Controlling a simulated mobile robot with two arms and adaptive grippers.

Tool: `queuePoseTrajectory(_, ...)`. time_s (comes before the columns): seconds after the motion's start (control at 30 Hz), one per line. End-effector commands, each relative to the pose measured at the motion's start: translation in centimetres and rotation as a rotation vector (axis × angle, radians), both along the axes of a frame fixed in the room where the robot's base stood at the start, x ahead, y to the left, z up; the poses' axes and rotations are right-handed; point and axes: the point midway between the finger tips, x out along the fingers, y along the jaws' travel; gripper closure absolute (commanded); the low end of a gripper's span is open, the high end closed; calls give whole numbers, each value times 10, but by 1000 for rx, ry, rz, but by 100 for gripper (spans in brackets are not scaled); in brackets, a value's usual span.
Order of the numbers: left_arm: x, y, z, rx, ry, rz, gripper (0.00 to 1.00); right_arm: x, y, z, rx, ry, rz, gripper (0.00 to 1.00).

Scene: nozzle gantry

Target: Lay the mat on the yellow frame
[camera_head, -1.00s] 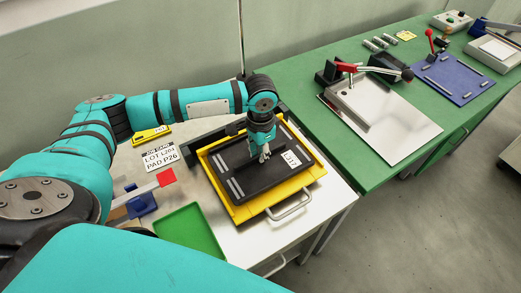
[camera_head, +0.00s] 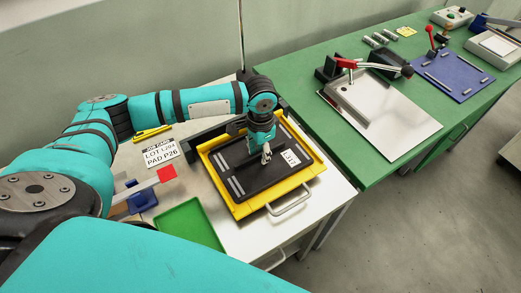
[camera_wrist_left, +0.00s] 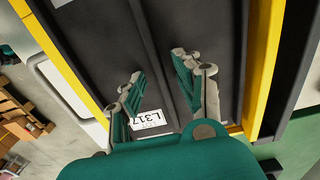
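A black mat (camera_head: 250,180) with grey strips and a white label reading L317 lies over the yellow frame (camera_head: 240,211) on the white table. The frame's rim shows all around it. In the left wrist view the black surface (camera_wrist_left: 95,40) fills the middle, with the yellow frame (camera_wrist_left: 68,72) along its sides. My left gripper (camera_head: 266,157) points down over the middle of the mat, near the label. In the left wrist view its two fingers (camera_wrist_left: 160,75) are apart, with no held object visible between them. Whether the fingertips touch the mat is unclear. My right gripper is out of view.
A green tray (camera_head: 190,225), a red-tipped tool (camera_head: 166,173), and a job card (camera_head: 160,154) lie left of the frame. A metal handle (camera_head: 290,203) sticks out in front. On the green table (camera_head: 320,120) are a steel plate (camera_head: 385,125) and a blue mat (camera_head: 455,78).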

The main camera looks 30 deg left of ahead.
Motion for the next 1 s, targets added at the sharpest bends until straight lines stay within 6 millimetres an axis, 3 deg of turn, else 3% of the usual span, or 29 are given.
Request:
queuePoseTrajectory(0.33,1,0,12,0,-4,-1,67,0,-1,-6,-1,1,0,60)
queuePoseTrajectory(0.8,1,0,108,0,-4,0,67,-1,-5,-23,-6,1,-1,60)
queuePoseTrajectory(1.0,1,0,129,-1,-1,1,67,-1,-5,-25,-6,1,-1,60)
